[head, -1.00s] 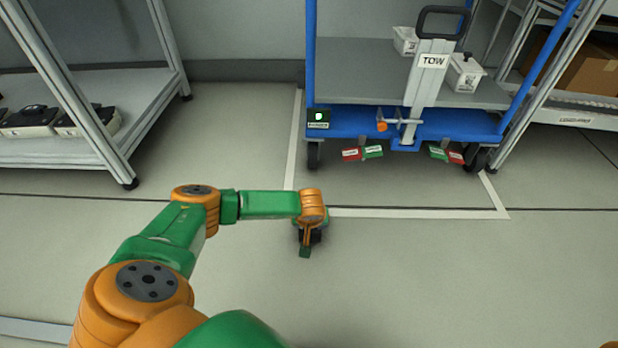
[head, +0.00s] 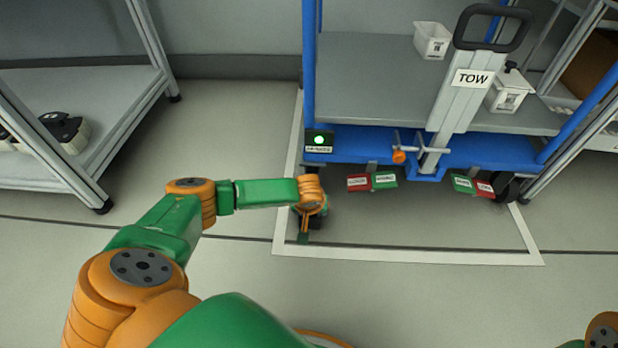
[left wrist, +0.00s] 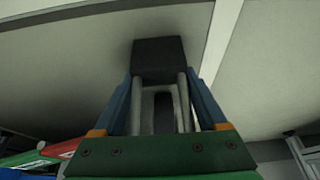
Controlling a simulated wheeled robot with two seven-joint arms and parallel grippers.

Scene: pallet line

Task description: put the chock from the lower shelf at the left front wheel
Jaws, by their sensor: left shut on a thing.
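My left gripper (head: 309,226) is near the floor at the cart's left front corner, inside the white floor outline. In the left wrist view my left gripper (left wrist: 160,78) is shut on a dark block, the chock (left wrist: 158,57), with pale floor around it. In the head view the chock is mostly hidden by my wrist. The blue tow cart (head: 350,145) stands behind the gripper. Its left front wheel is hidden behind my wrist, so the gap between chock and wheel cannot be told. My right gripper is out of view.
Red and green pedals (head: 372,181) hang under the cart front; more show in the left wrist view (left wrist: 45,155). The tow handle (head: 465,90) leans toward me. A shelf rack (head: 100,100) holding dark-topped items (head: 65,130) stands at left. White floor tape (head: 400,257) outlines the bay.

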